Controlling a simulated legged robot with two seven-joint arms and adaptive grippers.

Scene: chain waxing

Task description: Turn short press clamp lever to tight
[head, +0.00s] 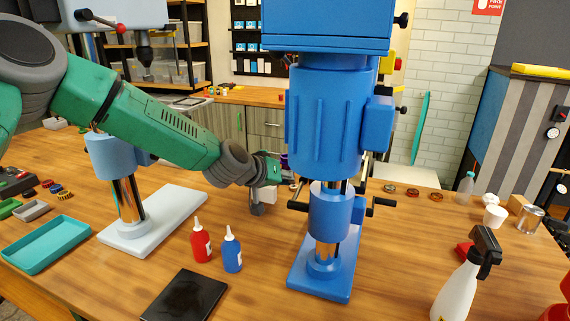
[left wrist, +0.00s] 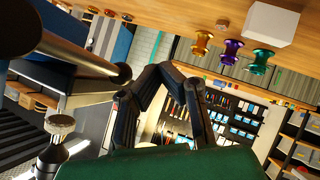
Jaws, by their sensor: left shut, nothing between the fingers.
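A blue press (head: 327,120) stands mid-table on a blue base (head: 325,275), with a metal column. Black-ended levers stick out of its lower collar, one on the right (head: 382,202) and one on the left (head: 298,205). A second press, with a light blue collar (head: 112,152), stands further left; I cannot tell which lever is the clamp lever. My left gripper (left wrist: 160,72) is shut and empty, its fingertips together.
Red (head: 200,244) and blue (head: 232,252) bottles and a black plate (head: 186,296) lie in front. A teal tray (head: 45,243) is at left, a spray bottle (head: 462,285) at right. Gold, purple and teal spools (left wrist: 232,50) show in the wrist view.

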